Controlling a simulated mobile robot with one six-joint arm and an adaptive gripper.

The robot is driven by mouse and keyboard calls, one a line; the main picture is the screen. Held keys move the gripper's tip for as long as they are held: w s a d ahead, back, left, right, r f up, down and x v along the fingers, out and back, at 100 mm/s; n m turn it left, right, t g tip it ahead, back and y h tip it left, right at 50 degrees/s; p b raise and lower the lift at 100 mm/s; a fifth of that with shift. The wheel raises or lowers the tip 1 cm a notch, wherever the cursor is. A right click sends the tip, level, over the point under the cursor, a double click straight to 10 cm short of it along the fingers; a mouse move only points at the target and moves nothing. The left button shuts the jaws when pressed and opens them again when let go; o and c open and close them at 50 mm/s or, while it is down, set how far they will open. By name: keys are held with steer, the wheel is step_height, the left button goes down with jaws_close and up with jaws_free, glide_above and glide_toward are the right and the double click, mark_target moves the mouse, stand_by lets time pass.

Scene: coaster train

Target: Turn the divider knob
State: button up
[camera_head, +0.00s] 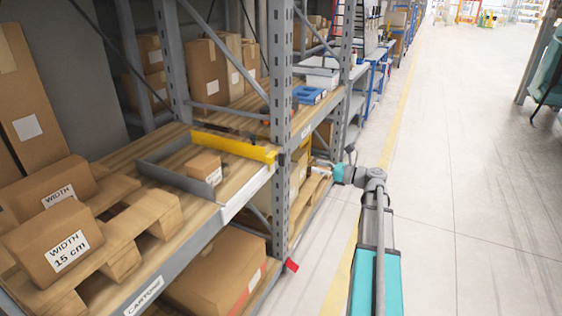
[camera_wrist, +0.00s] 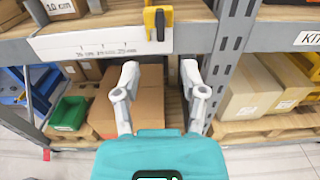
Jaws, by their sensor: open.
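The divider is a yellow bar (camera_head: 235,146) across the wooden shelf, running out to the shelf's front edge. In the wrist view its yellow end (camera_wrist: 151,18) carries a dark upright knob (camera_wrist: 160,24) at the top centre. My gripper (camera_wrist: 159,72) is open and empty, with its two grey fingers spread apart. In the wrist picture the fingertips lie below the knob and apart from it. In the head view my gripper (camera_head: 338,173) is in the aisle, just right of the grey rack post. The knob is hard to make out there.
A white ruler strip (camera_wrist: 100,42) runs along the shelf front beside the divider. A grey rack post (camera_wrist: 228,60) stands close on the right. A small box (camera_head: 204,166) lies left of the divider, near "WIDTH" boxes (camera_head: 62,246). The aisle floor (camera_head: 480,200) is clear.

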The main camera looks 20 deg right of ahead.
mark_target(282, 166)
steer(key=shift+w+a, duration=0.1)
steer(key=shift+a, duration=0.05)
steer(key=shift+x, duration=6.75)
